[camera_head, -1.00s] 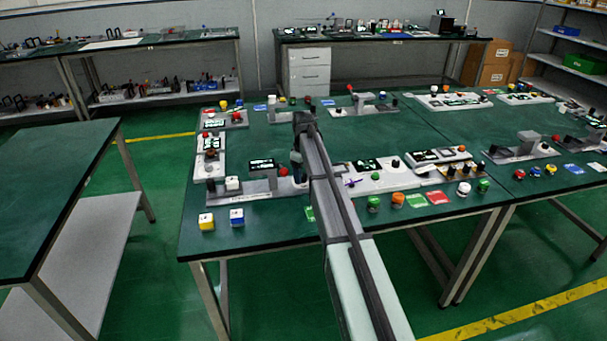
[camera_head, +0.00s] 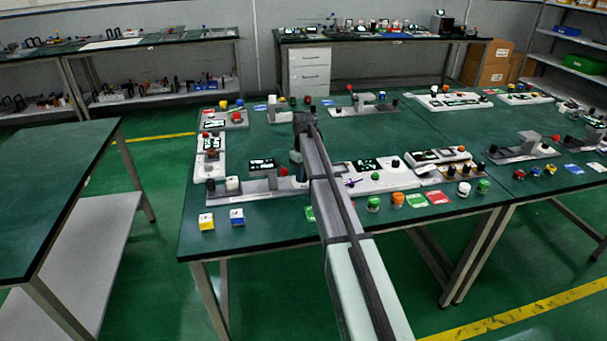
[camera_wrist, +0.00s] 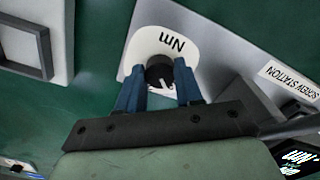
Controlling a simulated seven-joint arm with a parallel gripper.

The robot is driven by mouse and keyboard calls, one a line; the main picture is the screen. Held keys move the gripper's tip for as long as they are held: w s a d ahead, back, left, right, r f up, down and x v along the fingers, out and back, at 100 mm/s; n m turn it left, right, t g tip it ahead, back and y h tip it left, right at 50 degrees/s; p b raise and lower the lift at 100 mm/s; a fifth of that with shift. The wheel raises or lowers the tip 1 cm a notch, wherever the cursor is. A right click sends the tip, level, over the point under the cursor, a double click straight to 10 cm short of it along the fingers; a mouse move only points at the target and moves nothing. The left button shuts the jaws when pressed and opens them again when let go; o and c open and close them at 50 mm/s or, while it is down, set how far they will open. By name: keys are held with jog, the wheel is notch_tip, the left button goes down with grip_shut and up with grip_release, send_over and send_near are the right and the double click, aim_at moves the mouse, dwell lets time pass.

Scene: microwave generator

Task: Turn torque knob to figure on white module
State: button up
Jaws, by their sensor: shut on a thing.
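A round black knob (camera_wrist: 159,70) with a white pointer mark sits on a white plate (camera_wrist: 186,24) printed "Nm" in the wrist view. My gripper (camera_wrist: 160,82) has its two blue fingers on either side of the knob, shut on it. The pointer mark faces down and slightly right, toward the gripper body. The lettering appears upside down, and the fingers hide part of the plate's lower area. In the head view my gripper end (camera_head: 296,157) is over the front of the table, near a grey module (camera_head: 240,197) with a red button (camera_head: 283,171). The knob is hidden there.
A grey frame-shaped part (camera_wrist: 25,45) lies at left. White (camera_head: 375,184) and other modules stand right of my arm.

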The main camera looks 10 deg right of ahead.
jog(key=m, duration=0.4)
jog(key=shift+m, duration=2.3)
jog(key=o, duration=1)
jog(key=shift+o, duration=0.2)
notch_tip(320, 180, up, 14)
